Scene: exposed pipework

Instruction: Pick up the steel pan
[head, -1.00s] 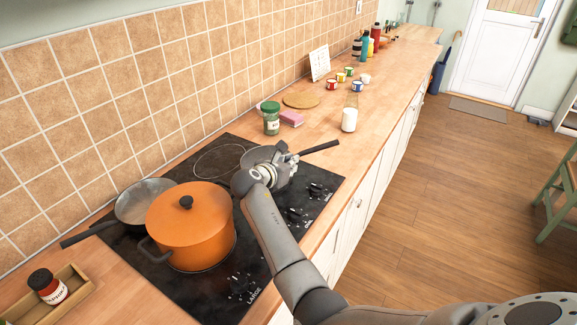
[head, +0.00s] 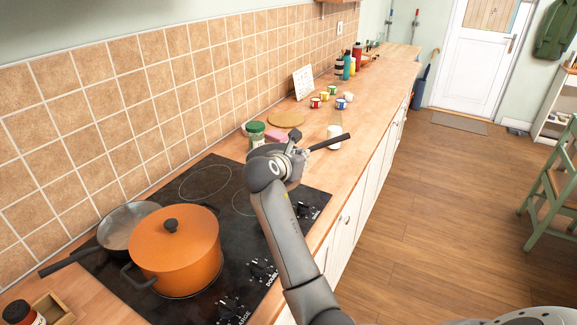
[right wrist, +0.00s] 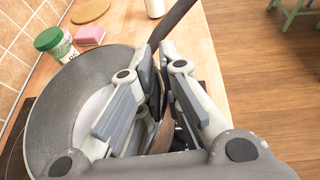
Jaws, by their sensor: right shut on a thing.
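The steel pan (right wrist: 52,112) fills the left of the right wrist view, its grey wall and pale inside showing. Its dark handle (right wrist: 171,24) runs up from between my right gripper's fingers. My right gripper (right wrist: 158,72) is shut on the pan near the handle's root. In the head view, my right gripper (head: 297,152) is above the far right of the hob. The dark handle (head: 331,142) sticks out to its right there, and the gripper and arm hide the pan's bowl. My left gripper is not in view.
An orange lidded pot (head: 175,250) and a grey pan (head: 125,228) stand on the black hob (head: 205,182). A green-lidded jar (head: 256,131), pink sponge (head: 276,137) and white container (head: 334,135) stand behind. The counter along the wall holds small cups (head: 341,103) and bottles.

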